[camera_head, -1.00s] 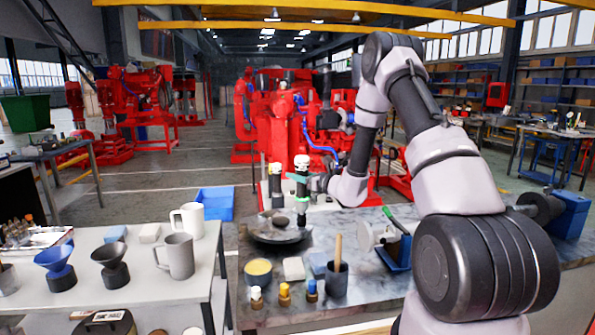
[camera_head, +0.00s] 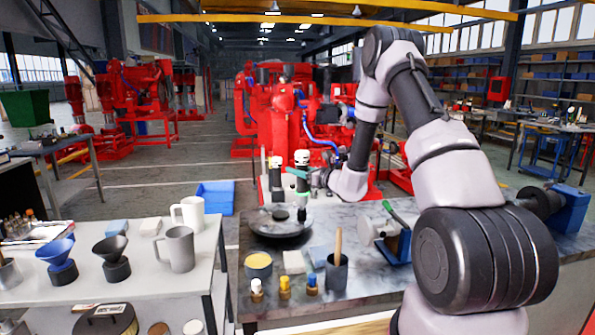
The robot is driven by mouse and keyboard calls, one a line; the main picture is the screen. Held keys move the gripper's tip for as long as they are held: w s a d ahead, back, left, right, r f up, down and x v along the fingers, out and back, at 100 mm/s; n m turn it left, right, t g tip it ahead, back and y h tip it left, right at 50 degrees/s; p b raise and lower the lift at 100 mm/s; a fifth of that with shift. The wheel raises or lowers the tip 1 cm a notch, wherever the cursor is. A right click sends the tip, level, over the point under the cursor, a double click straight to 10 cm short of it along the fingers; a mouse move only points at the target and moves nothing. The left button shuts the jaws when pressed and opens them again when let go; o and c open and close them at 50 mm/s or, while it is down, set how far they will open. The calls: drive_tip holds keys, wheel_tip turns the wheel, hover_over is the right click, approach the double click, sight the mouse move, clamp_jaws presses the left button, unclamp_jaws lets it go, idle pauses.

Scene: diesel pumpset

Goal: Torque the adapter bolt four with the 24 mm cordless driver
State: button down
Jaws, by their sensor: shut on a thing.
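My gripper (camera_head: 306,180) is shut on an upright cordless driver (camera_head: 302,158) with a white top, dark body and green collar. A second, similar driver (camera_head: 276,176) with a dark body and pale top stands just to its left. The held driver's lower end shows in front of a round dark plate (camera_head: 265,229) on the bench; whether it touches the plate I cannot tell. The red diesel pumpset (camera_head: 285,125) stands behind, across the floor. Adapter bolt four cannot be made out. My fingertips are small and partly hidden by the driver.
The stone-topped bench (camera_head: 380,289) holds a cup with a wooden handle (camera_head: 337,272), small bottles (camera_head: 284,287) and a vise-like tool (camera_head: 392,238). A white table (camera_head: 190,289) with mugs is at the left. A blue bin (camera_head: 215,197) lies on the floor.

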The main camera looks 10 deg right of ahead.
sight(298, 158)
drive_tip(key=shift+f, duration=0.75)
idle(1.9)
drive_tip(key=shift+r, duration=2.8)
